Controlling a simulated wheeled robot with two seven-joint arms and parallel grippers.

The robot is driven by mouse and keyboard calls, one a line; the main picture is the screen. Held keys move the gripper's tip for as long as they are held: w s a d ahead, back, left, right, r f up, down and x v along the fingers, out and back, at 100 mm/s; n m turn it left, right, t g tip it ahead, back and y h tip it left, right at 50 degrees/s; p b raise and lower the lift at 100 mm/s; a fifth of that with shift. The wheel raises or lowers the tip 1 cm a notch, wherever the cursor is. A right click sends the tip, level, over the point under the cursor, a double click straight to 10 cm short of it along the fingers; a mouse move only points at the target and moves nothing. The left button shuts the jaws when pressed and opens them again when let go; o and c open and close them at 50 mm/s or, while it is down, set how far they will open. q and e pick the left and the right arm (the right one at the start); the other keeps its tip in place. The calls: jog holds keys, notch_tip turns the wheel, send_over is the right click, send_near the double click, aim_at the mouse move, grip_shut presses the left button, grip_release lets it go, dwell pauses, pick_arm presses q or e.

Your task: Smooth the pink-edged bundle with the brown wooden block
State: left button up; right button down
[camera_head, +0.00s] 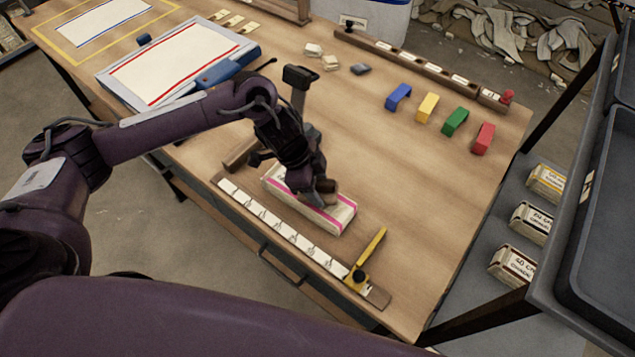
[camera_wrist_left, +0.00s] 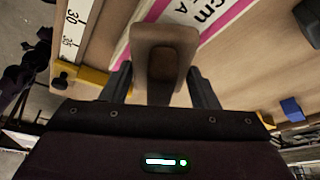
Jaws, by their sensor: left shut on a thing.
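The pink-edged bundle (camera_head: 335,214) is a long cream block shape with pink stripes, lying on the table beside the ruler strip. In the left wrist view the bundle (camera_wrist_left: 207,14) shows pink edges and printed letters. My left gripper (camera_head: 318,190) is over the bundle and shut on the brown wooden block (camera_wrist_left: 160,62), which stands between its two fingers. In the head view only a little of the brown block (camera_head: 328,186) shows past the fingers. I cannot tell whether the block touches the bundle. My right gripper is not in view.
A ruler strip (camera_head: 285,232) with a yellow stop (camera_head: 369,256) runs along the front edge. Blue (camera_head: 398,96), yellow (camera_head: 427,106), green (camera_head: 455,121) and red (camera_head: 483,137) clips stand at the right. A red-lined board (camera_head: 175,62) lies at the left. The table's middle right is clear.

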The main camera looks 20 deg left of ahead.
aim_at(331, 198)
pick_arm(q)
jog(key=shift+f+b, duration=0.5)
jog(key=shift+f, duration=0.45)
jog(key=shift+d+r, duration=0.1)
jog(key=shift+d, duration=0.05)
